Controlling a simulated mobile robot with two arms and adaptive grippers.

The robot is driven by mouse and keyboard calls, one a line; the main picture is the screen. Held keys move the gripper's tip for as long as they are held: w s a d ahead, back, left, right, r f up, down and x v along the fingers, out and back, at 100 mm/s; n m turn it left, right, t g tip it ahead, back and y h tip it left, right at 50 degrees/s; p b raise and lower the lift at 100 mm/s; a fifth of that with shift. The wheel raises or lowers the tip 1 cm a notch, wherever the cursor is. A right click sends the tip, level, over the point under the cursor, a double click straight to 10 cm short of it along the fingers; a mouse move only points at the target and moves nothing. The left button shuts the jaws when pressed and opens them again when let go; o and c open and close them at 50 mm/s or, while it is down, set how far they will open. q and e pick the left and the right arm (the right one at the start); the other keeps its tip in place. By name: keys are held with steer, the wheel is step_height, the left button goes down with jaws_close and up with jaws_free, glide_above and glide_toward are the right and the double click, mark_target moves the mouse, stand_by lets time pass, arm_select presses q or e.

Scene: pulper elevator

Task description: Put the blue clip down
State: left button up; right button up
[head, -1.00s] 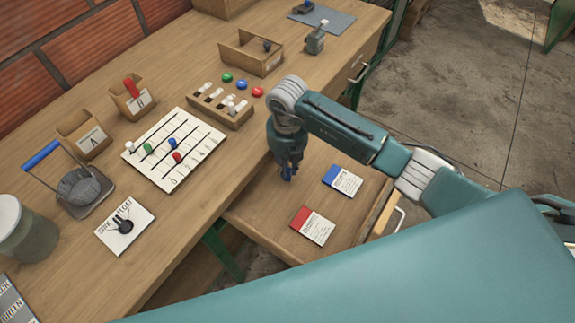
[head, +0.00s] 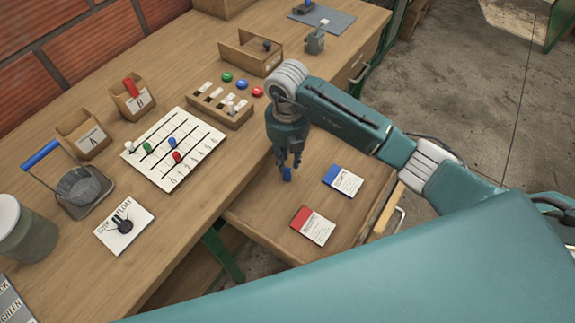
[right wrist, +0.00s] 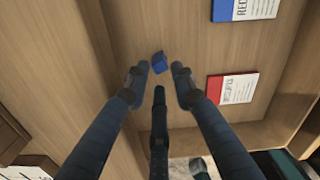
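The small blue clip (head: 287,174) is in the open drawer, just below the fingertips of my right gripper (head: 290,163). In the right wrist view the clip (right wrist: 159,63) shows against the wooden drawer floor, with clear gaps between it and the spread fingers (right wrist: 160,76). My right gripper is open and points down over the left part of the drawer. Whether a finger still touches the clip is hard to tell. My left gripper is out of view.
The drawer (head: 262,217) also holds a blue-topped card (head: 343,181) and a red-topped card (head: 313,226), right of the clip. On the bench are a white board with coloured pegs (head: 192,133), a wooden slotted block (head: 219,106) and bins marked A (head: 84,135) and B (head: 134,97).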

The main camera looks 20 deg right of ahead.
mark_target(287, 170)
step_height(287, 170, up, 8)
steer(key=shift+r+b, duration=0.2)
steer(key=shift+b, duration=0.2)
stand_by(0.3)
